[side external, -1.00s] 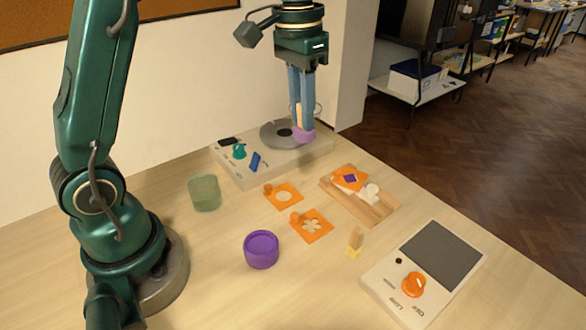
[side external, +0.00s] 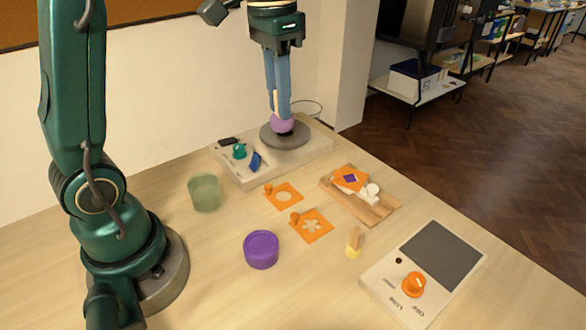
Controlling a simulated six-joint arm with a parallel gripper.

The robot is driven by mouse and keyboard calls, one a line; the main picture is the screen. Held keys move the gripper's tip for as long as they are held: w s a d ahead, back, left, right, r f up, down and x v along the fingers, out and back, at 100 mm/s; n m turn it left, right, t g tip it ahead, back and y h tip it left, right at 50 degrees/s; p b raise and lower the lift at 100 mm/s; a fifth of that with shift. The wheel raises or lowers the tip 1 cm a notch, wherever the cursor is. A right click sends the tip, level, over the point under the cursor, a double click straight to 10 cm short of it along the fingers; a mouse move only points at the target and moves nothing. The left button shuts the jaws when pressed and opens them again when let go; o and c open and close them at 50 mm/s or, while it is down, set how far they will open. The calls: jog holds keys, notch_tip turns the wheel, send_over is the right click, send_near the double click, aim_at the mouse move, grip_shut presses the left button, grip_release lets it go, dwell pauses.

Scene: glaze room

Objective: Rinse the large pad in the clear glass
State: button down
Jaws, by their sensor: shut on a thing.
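My gripper (side external: 280,112) is shut on a large pad with a purple rounded head (side external: 282,124) and a pale handle. The pad's head is over the middle of a round grey wheel (side external: 285,140); I cannot tell if it touches.
The wheel's pale housing (side external: 236,173) carries a teal knob and a blue switch. A purple pot (side external: 261,250), orange stencils (side external: 317,231), a smaller yellow-tipped pad (side external: 353,245), a wooden board (side external: 376,212) and a device with an orange dial (side external: 380,290) stand around.

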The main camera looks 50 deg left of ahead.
jog(key=s+a+f+g, duration=0.1)
jog(key=s+a+f, duration=0.3)
jog(key=s+a, duration=0.1)
jog(key=n, duration=0.1)
send_near(205, 193)
jog(key=a, duration=0.3)
jog(key=shift+w+d+f+g, duration=0.1)
jog(key=shift+w+f+g, duration=0.1)
jog(key=shift+f, duration=0.4)
jog(key=shift+w+f+g, duration=0.2)
jog(key=shift+f, duration=0.4)
jog(key=shift+f, duration=0.15)
jog(key=shift+f, duration=0.7)
jog(key=shift+f, duration=0.1)
jog(key=shift+f, duration=0.8)
jog(key=shift+r, duration=0.2)
